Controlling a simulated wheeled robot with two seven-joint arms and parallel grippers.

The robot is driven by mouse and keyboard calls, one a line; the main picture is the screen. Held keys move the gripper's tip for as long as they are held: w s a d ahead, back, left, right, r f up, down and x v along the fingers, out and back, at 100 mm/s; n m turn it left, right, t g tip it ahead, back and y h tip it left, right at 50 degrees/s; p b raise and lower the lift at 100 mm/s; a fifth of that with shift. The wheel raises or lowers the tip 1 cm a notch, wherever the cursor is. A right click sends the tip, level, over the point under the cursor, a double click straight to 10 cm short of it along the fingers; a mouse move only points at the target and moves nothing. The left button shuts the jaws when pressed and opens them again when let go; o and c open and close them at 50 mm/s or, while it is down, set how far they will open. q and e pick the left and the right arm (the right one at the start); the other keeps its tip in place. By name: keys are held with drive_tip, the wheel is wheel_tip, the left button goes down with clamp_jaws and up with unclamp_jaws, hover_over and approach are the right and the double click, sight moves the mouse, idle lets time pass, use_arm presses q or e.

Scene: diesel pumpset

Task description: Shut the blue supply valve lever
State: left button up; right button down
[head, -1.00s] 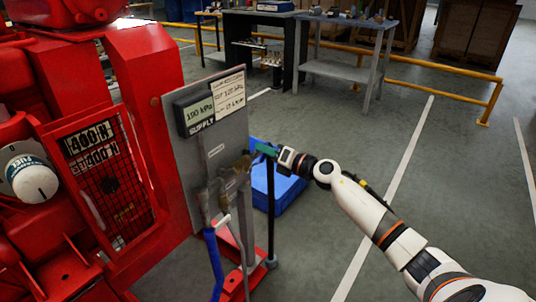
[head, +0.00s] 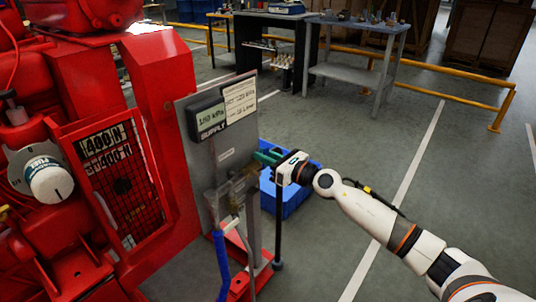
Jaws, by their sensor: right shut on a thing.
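A grey upright panel (head: 195,160) carries a display marked SUPPLY (head: 207,117). A brass-coloured valve (head: 238,187) sits on the panel's lower right part, with pipework below it. My right gripper (head: 266,158) reaches in from the right, its green fingers at the valve beside the panel's right edge. It is shut on the supply valve lever, which the fingers mostly hide, so its exact angle cannot be told. My left gripper is not in view.
The red pumpset (head: 110,80) with a mesh guard and a white fuel knob (head: 47,180) fills the left. A blue hose (head: 222,268) hangs below the valve. A blue crate (head: 293,195) stands on the floor behind my gripper. Open floor lies to the right.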

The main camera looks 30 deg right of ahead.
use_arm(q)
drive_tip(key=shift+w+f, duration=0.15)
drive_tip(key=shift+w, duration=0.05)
use_arm(e)
drive_tip(key=shift+s+a+f, duration=0.1)
drive_tip(key=shift+a, duration=0.05)
drive_tip(key=c, duration=1.3)
unclamp_jaws()
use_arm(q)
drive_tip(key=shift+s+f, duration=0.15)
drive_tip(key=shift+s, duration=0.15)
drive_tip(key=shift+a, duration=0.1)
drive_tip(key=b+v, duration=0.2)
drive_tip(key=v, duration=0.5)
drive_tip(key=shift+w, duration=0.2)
use_arm(e)
drive_tip(key=shift+v, duration=6)
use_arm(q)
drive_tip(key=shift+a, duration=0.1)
